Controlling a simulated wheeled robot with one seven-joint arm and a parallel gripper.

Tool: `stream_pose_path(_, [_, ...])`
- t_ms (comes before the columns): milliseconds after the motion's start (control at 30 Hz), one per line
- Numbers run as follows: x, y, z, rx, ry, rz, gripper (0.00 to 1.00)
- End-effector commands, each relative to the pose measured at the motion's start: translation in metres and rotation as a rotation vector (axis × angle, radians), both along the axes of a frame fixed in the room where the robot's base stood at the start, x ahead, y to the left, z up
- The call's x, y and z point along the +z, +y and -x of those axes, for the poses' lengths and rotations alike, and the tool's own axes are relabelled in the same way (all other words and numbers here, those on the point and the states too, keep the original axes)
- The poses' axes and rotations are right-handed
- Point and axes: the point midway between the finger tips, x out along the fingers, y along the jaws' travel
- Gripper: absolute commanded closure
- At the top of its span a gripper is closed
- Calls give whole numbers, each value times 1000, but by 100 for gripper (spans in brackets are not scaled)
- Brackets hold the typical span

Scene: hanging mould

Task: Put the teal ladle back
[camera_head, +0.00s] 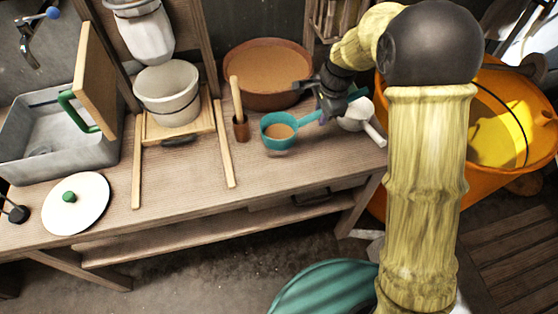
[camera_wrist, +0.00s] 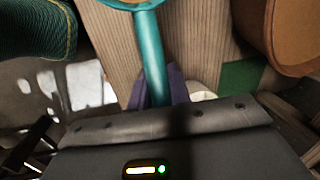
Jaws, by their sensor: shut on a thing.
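The teal ladle (camera_head: 279,130) has a round bowl with a tan-brown content and a straight handle reaching right to my gripper (camera_head: 328,103). My gripper is shut on the handle. In the wrist view the ladle handle (camera_wrist: 150,55) runs up from between my dark fingers (camera_wrist: 160,90) to the bowl, whose edge is cut off at the top. The bowl appears to be over the table; I cannot tell if it touches. A brown tub (camera_head: 263,72) with similar tan content stands just behind the ladle. No place marked for the ladle can be made out for certain.
A small brown cup with a wooden stick (camera_head: 238,112) stands left of the ladle bowl. A white scoop-like thing (camera_head: 357,115) lies to the right. A white pot (camera_head: 168,93) stands on a wooden frame. An orange bucket (camera_head: 490,120) is at the right. The table's front is mostly clear.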

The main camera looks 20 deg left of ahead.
Motion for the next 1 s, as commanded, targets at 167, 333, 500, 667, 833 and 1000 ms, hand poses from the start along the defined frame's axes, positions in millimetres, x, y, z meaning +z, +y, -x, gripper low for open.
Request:
stream_pose_path(167, [-2, 0, 0, 0, 1, -1, 100])
stream_pose_path(333, [-24, -1, 1, 0, 5, 1, 100])
stream_pose_path(500, [-54, 0, 0, 0, 4, 0, 100])
stream_pose_path(667, [-63, 0, 0, 1, 0, -1, 100])
stream_pose_path(833, [-62, 0, 0, 1, 0, -1, 100])
stream_pose_path(1000, [-72, 0, 1, 1, 3, 0, 100])
